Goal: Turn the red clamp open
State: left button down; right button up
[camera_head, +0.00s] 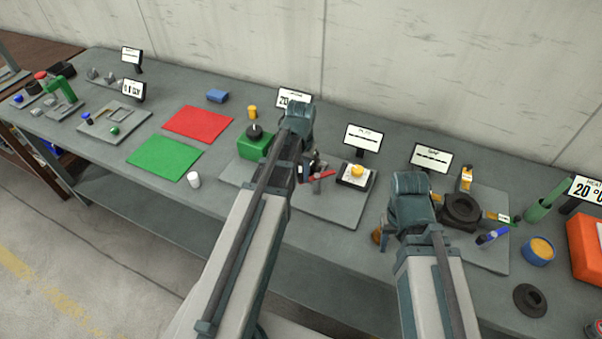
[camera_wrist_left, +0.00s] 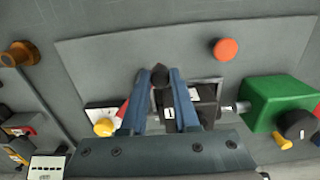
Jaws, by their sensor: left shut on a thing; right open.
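The red clamp (camera_head: 322,175) shows as a red strip on a grey plate, just right of my left gripper (camera_head: 303,165) in the head view. In the left wrist view a bit of red clamp (camera_wrist_left: 123,110) shows beside one finger; the rest is hidden. My left gripper (camera_wrist_left: 162,78) is shut on a dark knob (camera_wrist_left: 160,73) between its blue fingertips. I cannot tell whether the knob belongs to the clamp. My right gripper (camera_head: 412,200) is open over the plate to the right; its fingers are mostly hidden by its wrist.
Next to the clamp are a green block with a black knob (camera_head: 255,144) and a yellow button box (camera_head: 356,176). An orange disc (camera_wrist_left: 225,49) lies on the same plate. The red mat (camera_head: 198,123) is clear.

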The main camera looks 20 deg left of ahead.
pick_arm(q)
jog(key=c, duration=0.7)
grip_release()
jog(key=shift+o, duration=0.2)
notch_tip(320, 180, up, 14)
jog(key=p, duration=1.4)
jog(key=shift+f, duration=0.15)
jog(key=s+d+f+m+b, duration=0.1)
jog(key=s+d+f+b, duration=0.5)
jog(key=d, duration=0.3)
jog(key=s+d+f+m+y+b, duration=0.1)
jog(key=s+d+f+m+b, duration=0.1)
jog(key=s+d+f+b, duration=0.5)
jog(key=shift+d+f+b, duration=0.8)
jog(key=shift+d+b, duration=0.2)
jog(key=shift+d, duration=0.25)
